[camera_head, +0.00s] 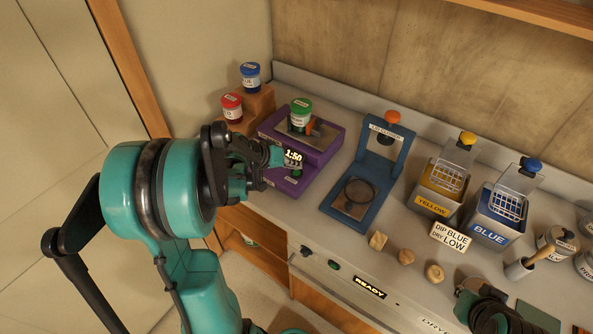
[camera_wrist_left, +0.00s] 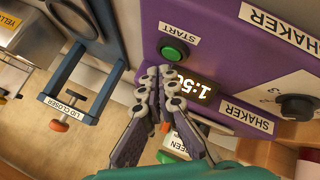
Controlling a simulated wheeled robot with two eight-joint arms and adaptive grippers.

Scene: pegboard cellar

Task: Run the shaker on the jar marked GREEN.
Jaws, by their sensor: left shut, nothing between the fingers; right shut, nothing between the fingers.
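The purple shaker (camera_head: 328,143) stands at the left end of the counter, and its lit display reads 1:50. The green-lidded jar (camera_head: 300,113) stands upright on the shaker's plate; part of its GREEN label (camera_wrist_left: 172,142) shows in the left wrist view. An orange part (camera_head: 313,127) is beside the jar. The green START button (camera_wrist_left: 173,50) is on the shaker's front. My left gripper (camera_wrist_left: 166,76) is shut and empty, its fingertips close by the button and display; contact cannot be told. My right gripper (camera_head: 488,310) is at the lower right, shut and empty.
A red-lidded jar (camera_head: 232,107) and a blue-lidded jar (camera_head: 250,76) stand on wooden blocks behind my left arm. Right of the shaker are a blue lid closer (camera_head: 338,208), a yellow dip station (camera_head: 432,205) and a blue one (camera_head: 488,235). Several wooden pieces lie near the front edge.

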